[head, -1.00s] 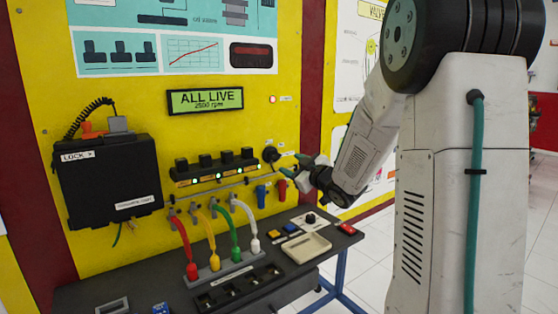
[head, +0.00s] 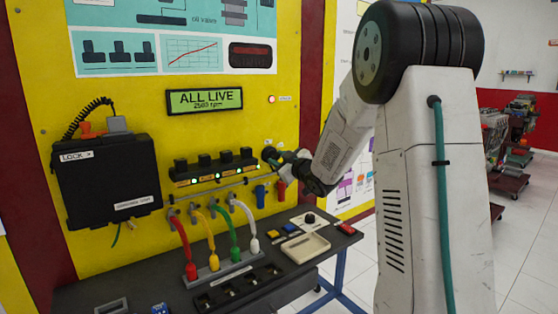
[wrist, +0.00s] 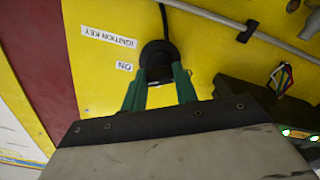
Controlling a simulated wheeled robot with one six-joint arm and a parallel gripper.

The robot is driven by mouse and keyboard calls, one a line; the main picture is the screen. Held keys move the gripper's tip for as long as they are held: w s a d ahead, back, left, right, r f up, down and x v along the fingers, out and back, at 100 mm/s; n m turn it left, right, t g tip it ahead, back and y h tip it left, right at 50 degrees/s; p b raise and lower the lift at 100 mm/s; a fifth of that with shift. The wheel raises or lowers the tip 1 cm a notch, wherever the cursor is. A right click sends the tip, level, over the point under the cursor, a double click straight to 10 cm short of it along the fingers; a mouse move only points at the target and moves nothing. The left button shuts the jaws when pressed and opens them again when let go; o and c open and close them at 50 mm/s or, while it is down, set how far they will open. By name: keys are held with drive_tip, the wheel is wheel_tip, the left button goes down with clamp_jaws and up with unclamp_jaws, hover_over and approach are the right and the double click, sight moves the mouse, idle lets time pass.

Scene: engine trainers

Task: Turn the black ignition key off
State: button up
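The black ignition key (wrist: 159,73) sits in a round black switch on the yellow panel. In the wrist view the labels "IGNITION KEY" and "ON" are beside it, upside down. My gripper (wrist: 160,86) has its two green fingers apart, one on each side of the key, with yellow panel showing between them. Whether the fingertips touch the key is not clear. In the head view my gripper (head: 273,160) is at the switch and largely hides it.
A black coil row (head: 216,168) with green lights is left of the switch, above red, yellow, green and white leads. Blue and red taps (head: 260,195) hang just below my gripper. A dark bench (head: 335,233) carries a tray and buttons. A grey conduit (wrist: 245,30) runs near my fingers.

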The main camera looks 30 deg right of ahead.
drive_tip(key=shift+n, duration=0.4)
drive_tip(key=n, duration=0.5)
drive_tip(key=shift+n, duration=0.3)
drive_tip(key=n, duration=0.5)
drive_tip(key=shift+f, duration=0.1)
drive_tip(key=shift+n, duration=0.4)
drive_tip(key=o, duration=1)
drive_tip(key=s, duration=0.7)
drive_tip(key=shift+s, duration=0.4)
